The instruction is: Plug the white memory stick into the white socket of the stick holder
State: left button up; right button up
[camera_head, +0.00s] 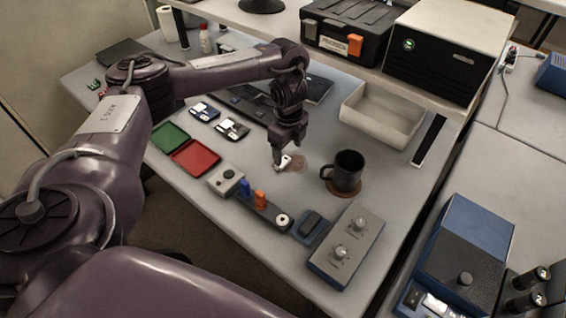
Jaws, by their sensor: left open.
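The dark stick holder (268,209) lies on the table with a blue stick (244,187) and an orange stick (260,199) standing in it. Its white socket (282,220) is a round pale ring at the right end, with nothing standing in it. My left gripper (281,160) points down just above the table, beyond the holder, with its jaws open. A small white piece (297,162), seemingly the white memory stick, is at its fingertips, partly hidden. I cannot tell whether they touch. My right gripper is not in view.
A black mug (346,171) stands on a brown coaster right of my left gripper. A grey knob box (346,246) and a small button box (226,179) flank the holder. Green (170,137) and red (195,157) trays lie left. A beige bin (382,113) stands behind.

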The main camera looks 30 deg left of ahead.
aim_at(286, 163)
pick_arm(q)
jog(key=shift+f+p, duration=0.15)
jog(key=shift+p, duration=0.15)
jog(key=f, duration=0.1)
jog(key=f+p, duration=0.2)
jog(key=shift+s+a+f, duration=0.1)
jog(key=shift+a+f, duration=0.15)
jog(key=shift+f, duration=0.65)
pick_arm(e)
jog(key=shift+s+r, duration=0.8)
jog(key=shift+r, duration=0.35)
pick_arm(q)
jog(key=shift+c, duration=0.4)
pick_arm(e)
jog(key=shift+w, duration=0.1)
pick_arm(q)
jog(key=c, duration=0.9)
jog(key=shift+c, duration=0.2)
